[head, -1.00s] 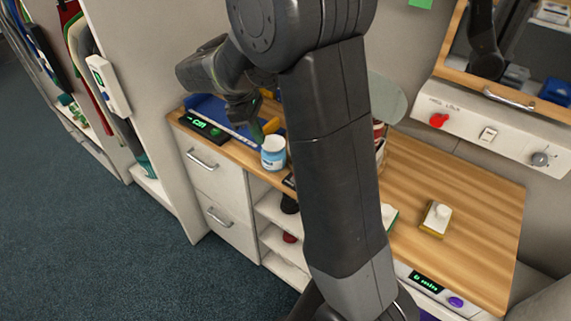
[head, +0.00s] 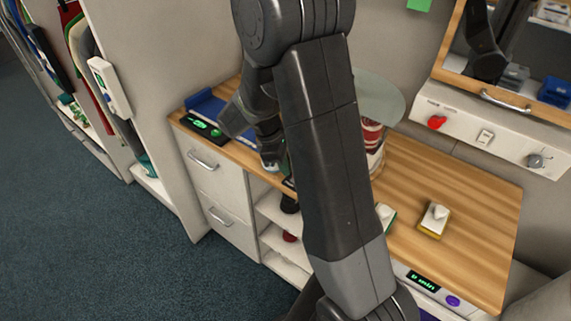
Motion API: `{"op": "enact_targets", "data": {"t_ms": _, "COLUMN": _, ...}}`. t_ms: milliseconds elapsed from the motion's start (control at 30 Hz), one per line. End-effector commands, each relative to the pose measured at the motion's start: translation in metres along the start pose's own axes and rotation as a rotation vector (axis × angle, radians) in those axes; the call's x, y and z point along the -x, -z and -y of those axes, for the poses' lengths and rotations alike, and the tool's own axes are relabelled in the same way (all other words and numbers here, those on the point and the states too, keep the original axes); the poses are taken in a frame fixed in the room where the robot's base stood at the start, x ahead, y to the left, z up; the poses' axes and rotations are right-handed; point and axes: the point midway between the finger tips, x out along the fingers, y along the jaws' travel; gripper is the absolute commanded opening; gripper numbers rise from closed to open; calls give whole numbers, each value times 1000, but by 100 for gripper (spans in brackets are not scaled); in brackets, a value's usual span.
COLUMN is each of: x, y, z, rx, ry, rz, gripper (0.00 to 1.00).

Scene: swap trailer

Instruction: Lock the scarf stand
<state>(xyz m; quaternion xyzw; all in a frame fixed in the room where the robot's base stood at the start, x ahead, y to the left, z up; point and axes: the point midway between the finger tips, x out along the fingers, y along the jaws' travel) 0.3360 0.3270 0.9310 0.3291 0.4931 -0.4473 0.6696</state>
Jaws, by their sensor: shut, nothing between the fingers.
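A stand with a red and white striped cloth (head: 370,135) under a round greenish disc (head: 378,98) is on the wooden counter, just right of my arm. I take it for the scarf stand; its left side is hidden behind my arm, and no lock on it can be made out. My gripper (head: 280,160) is low over the left part of the counter, left of the stand and apart from it. It is shut and looks empty; its tips are partly hidden by my arm. A white jar (head: 268,164) shows only as a sliver beside it.
A yellow block with a white top (head: 433,219) stands on the right. A panel with a red knob (head: 437,122) is on the wall. The right counter is mostly clear.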

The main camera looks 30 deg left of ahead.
Motion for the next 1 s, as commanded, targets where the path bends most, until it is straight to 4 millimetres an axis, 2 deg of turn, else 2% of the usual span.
{"op": "enact_targets", "data": {"t_ms": 433, "x": -2, "y": -4, "z": 1, "rx": 0, "ry": -1, "rz": 0, "gripper": 0}}
{"op": "enact_targets", "data": {"t_ms": 700, "x": -11, "y": -32, "z": 15, "rx": -2, "ry": -1, "rz": 0, "gripper": 0}}
{"op": "enact_targets", "data": {"t_ms": 1000, "x": -12, "y": -35, "z": 17, "rx": 0, "ry": 2, "rz": 3, "gripper": 0}}
